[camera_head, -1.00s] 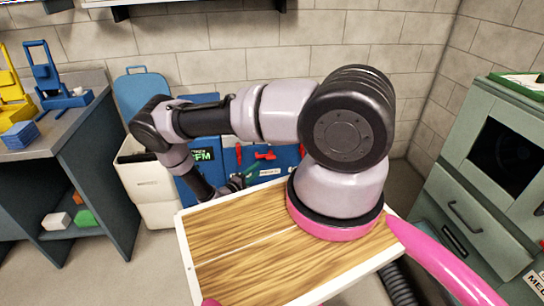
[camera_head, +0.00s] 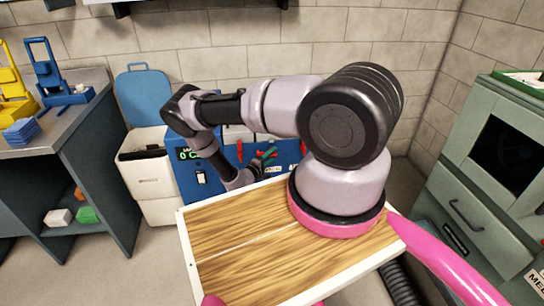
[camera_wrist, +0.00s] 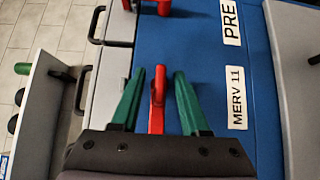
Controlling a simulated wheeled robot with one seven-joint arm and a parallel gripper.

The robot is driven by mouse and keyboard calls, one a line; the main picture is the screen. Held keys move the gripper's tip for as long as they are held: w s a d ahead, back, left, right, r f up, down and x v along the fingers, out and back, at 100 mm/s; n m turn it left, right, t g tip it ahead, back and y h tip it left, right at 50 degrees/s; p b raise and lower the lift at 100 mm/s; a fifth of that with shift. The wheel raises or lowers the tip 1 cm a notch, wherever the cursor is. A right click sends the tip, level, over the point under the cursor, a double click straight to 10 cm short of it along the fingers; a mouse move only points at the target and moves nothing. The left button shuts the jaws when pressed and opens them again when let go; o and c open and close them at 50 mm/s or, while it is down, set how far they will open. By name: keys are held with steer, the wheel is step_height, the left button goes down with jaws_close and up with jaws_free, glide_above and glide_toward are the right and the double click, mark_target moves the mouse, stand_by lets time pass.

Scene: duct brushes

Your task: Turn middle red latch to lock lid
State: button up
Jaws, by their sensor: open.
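The middle red latch (camera_wrist: 157,98) stands on the blue cabinet lid, seen in the wrist view. My gripper (camera_wrist: 160,71) is open, with one green finger on each side of the latch's red handle. Gaps show between the handle and both fingers. In the head view, my gripper (camera_head: 267,156) is at the blue cabinet (camera_head: 222,190), and its fingers largely hide the middle latch. Another red latch (camera_wrist: 163,7) shows at the top of the wrist view. Red latches also show in the head view to the left (camera_head: 239,152) and right (camera_head: 303,149) of my gripper.
White labels reading MERV 11 (camera_wrist: 237,98) and PRE (camera_wrist: 230,22) lie right of the latch. A grey panel with black handles (camera_wrist: 97,25) is on the left. In the head view, a white bin (camera_head: 153,190) stands left of the cabinet and a green-grey cabinet (camera_head: 470,180) at right.

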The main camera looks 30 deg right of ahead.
jaws_close()
steer(key=m+g+y, duration=0.1)
steer(key=m+y, duration=0.1)
steer(key=y, duration=0.1)
steer(key=shift+r+m, duration=0.15)
steer(key=shift+m, duration=0.25)
steer(key=m+y, duration=0.2)
steer(key=y, duration=0.2)
steer(key=shift+s+d+m, duration=0.1)
steer(key=shift+d+m, duration=0.05)
steer(key=shift+m, duration=0.25)
steer(key=m+y, duration=0.2)
steer(key=y, duration=0.1)
steer(key=shift+d, duration=0.1)
steer(key=shift+m+t+y, duration=0.4)
steer(key=shift+m+y, duration=0.3)
steer(key=shift+y, duration=1)
